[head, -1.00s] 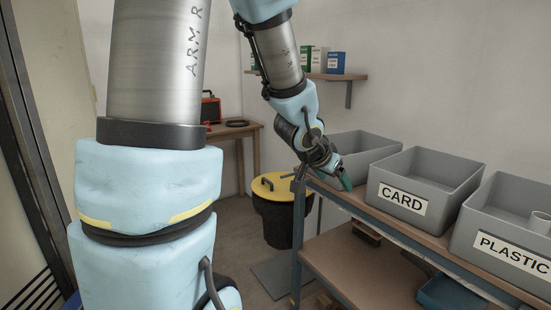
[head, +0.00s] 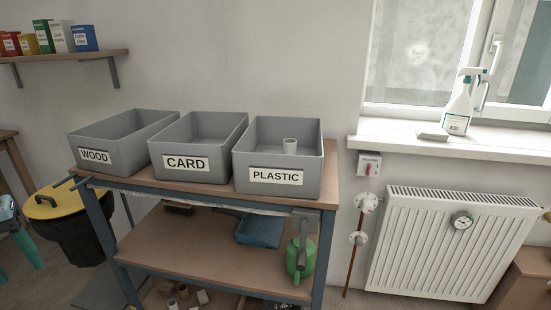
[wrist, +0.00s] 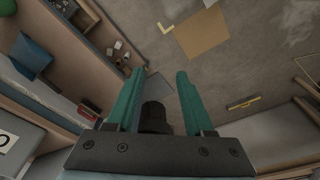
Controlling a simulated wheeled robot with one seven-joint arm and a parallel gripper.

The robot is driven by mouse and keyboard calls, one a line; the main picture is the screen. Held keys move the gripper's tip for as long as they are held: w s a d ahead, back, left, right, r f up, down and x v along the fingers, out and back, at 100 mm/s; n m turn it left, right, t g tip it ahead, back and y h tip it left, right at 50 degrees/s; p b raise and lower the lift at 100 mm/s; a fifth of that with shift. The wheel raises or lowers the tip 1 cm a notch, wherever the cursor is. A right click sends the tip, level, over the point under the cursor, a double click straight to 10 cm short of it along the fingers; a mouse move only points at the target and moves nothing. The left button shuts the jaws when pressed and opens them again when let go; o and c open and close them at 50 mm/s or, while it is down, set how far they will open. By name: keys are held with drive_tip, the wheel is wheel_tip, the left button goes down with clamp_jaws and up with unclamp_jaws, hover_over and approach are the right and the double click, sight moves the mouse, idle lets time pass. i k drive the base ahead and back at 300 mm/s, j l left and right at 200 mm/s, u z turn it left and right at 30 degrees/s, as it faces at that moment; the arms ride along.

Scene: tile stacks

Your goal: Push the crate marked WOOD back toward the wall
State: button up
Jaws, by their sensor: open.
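The crate marked WOOD (head: 142,122) is a grey open box at the left end of the workbench top (head: 205,187), left of the CARD crate (head: 238,138). Its labelled front faces the bench's front edge. It looks empty as far as I can see inside. My gripper (wrist: 160,75) is open, its two teal fingers apart with no object gripped between the tips. In the head view only a bit of it shows at the left edge, left of the bench and apart from the WOOD crate. In the wrist view it hangs over the floor.
A black bin with a yellow lid (head: 55,200) stands left of the bench. The lower shelf (head: 200,255) carries a blue tray (head: 259,231). A green watering can (head: 299,260) is at its right; a radiator (head: 450,240) is further right.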

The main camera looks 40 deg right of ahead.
sight(116, 146)
drive_tip(key=z, duration=1.5)
drive_tip(key=i+j+u, duration=0.25)
drive_tip(key=j, duration=0.25)
drive_tip(key=i+j+u, duration=0.3)
drive_tip(key=i+j, duration=0.1)
drive_tip(key=j, duration=0.05)
